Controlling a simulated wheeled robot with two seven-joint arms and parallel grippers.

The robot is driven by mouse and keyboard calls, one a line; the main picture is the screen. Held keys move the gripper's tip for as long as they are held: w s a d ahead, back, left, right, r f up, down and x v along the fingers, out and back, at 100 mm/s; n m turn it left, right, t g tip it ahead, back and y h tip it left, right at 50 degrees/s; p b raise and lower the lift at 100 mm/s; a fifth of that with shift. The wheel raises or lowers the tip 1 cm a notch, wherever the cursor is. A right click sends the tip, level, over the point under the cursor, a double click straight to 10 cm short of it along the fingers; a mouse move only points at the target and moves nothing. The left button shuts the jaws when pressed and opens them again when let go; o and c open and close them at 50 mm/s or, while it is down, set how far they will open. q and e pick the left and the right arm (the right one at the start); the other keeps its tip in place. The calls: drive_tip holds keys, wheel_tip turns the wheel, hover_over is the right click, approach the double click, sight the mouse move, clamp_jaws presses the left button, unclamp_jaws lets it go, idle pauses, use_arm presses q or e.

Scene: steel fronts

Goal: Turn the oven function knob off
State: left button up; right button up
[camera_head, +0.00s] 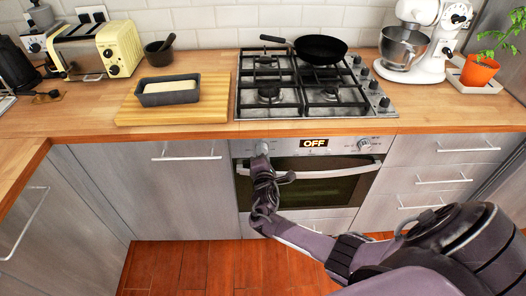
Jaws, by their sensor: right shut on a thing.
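The oven (320,190) stands under the gas hob, its door closed. Its display (313,143) reads OFF. One knob (364,144) shows on the panel to the right of the display. On the left side of the panel another knob (262,147) shows only in part, behind the tip of my right gripper. My right gripper (261,161) reaches up in front of the oven's left side and is shut on this left knob. The fingers are small and dark here. My left gripper is not in view.
The oven door handle (325,173) runs across just behind and below my right gripper. A black pan (320,49) sits on the hob (290,100). A loaf tin (168,91) rests on a wooden board (218,108). The floor (185,268) before the cabinets is clear.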

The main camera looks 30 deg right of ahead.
drive_tip(key=shift+n, duration=0.6)
drive_tip(key=o, duration=1)
drive_tip(key=p+v, duration=0.1)
drive_tip(key=v, duration=0.6)
drive_tip(key=shift+s+a, duration=0.2)
drive_tip(key=shift+s, duration=0.15)
